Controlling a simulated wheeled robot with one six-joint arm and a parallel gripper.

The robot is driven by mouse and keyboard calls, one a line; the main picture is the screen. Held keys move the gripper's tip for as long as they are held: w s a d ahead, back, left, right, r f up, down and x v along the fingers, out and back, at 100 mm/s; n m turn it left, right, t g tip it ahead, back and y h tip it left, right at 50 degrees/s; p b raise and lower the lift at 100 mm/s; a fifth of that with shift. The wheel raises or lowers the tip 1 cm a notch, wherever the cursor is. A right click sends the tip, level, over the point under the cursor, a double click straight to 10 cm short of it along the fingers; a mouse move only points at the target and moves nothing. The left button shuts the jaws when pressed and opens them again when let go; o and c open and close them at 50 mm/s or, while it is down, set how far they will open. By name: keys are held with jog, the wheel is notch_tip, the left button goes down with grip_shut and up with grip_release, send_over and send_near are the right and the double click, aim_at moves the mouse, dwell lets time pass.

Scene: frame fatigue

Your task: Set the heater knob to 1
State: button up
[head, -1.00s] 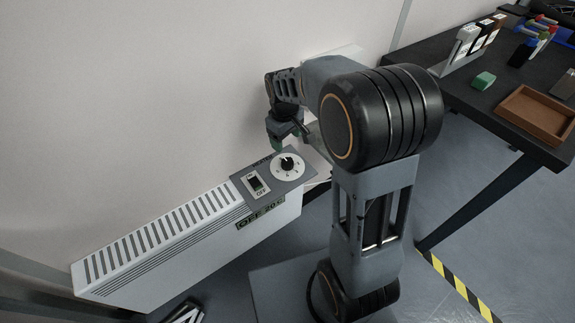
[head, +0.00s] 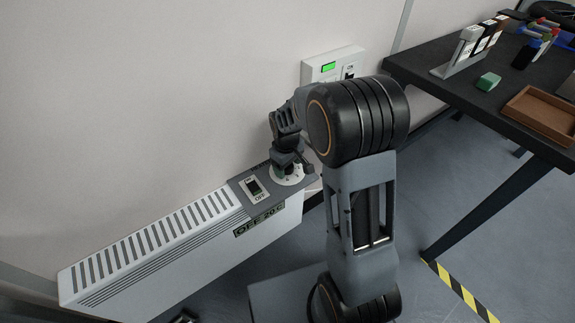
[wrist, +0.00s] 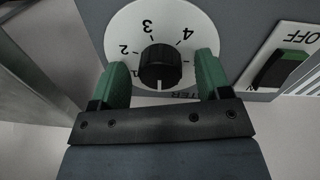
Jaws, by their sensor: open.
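The heater (head: 150,262) is a long white wall unit with a grey control panel at its right end. Its display (head: 259,219) reads OFF 20 C. The black heater knob (wrist: 160,66) sits on a white dial (wrist: 166,18) with 2, 3 and 4 readable; a white mark on the knob points to the bottom of the wrist view. In the head view my gripper (head: 287,163) covers the knob and part of the dial (head: 293,178).
A rocker switch marked OFF (wrist: 280,68) is beside the dial on the panel. A white wall box (head: 328,68) with a green display is behind my arm. A dark table (head: 455,95) with a brown tray (head: 540,115) stands at the right.

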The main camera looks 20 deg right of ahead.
jog(key=shift+c, duration=0.4)
jog(key=c, duration=0.9)
jog(key=shift+o, duration=0.2)
jog(key=shift+r, duration=0.1)
jog(key=m+p, duration=0.2)
jog(key=m, duration=0.3)
jog(key=shift+a+p, duration=0.1)
jog(key=shift+p, duration=0.25)
jog(key=m+p, duration=0.1)
jog(key=m, duration=0.4)
jog(key=shift+w+g+p, duration=0.1)
jog(key=shift+g+p, duration=0.2)
jog(key=shift+p, duration=0.05)
jog(key=shift+m, duration=0.4)
